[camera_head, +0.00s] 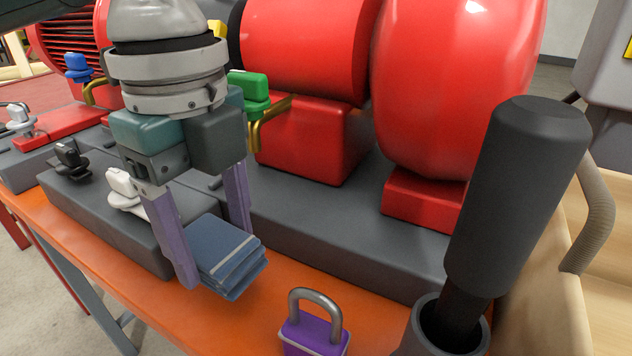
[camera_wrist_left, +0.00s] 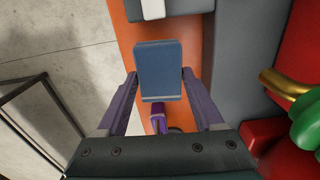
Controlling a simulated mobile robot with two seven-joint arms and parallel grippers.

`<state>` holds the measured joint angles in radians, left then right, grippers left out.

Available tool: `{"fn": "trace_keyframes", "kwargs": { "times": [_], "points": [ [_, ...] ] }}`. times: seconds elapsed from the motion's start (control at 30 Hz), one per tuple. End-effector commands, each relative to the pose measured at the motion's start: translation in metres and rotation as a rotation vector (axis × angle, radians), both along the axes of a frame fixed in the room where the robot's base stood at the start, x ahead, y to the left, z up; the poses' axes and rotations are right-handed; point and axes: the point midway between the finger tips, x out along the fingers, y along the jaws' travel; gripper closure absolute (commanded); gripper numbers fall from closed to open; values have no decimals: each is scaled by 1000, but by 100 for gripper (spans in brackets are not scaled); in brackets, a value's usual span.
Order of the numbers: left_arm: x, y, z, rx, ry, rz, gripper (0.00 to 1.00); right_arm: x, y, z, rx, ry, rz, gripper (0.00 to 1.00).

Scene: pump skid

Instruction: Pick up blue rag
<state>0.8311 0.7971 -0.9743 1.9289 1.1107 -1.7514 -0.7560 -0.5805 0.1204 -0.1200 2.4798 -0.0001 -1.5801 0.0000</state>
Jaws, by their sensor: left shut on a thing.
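The blue rag (camera_head: 228,258) is a folded, layered block with a pale stripe. It sits between the two purple fingers of my left gripper (camera_head: 213,238), low by the front edge of the orange bench in the head view. In the left wrist view the rag (camera_wrist_left: 158,72) lies between the fingertips of my left gripper (camera_wrist_left: 158,88), which is shut on it. Whether the rag still touches the bench is hard to tell. My right gripper is not in view.
A purple padlock (camera_head: 312,335) stands on the orange bench (camera_head: 180,300) to the right of the rag. A black-handled tool (camera_head: 520,190) stands in a dark cup (camera_head: 420,325) at the right. Red pump bodies (camera_head: 450,80) and a grey plinth (camera_head: 350,240) are behind.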

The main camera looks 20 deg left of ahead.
Motion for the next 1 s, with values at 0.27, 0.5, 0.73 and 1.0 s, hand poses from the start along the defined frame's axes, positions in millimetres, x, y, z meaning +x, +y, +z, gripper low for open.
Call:
{"fn": "trace_keyframes", "kwargs": {
  "times": [0.27, 0.5, 0.73, 1.0],
  "points": [
    [1, 0, 71, -2, -5, 0, 86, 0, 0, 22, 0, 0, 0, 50],
    [1, 0, 122, 0, -3, 0, 86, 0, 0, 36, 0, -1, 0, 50],
    [0, 0, 154, 1, -1, 1, 86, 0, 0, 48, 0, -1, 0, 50],
    [0, 0, 161, 0, 1, 1, 86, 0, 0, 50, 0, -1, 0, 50]
  ]
}}
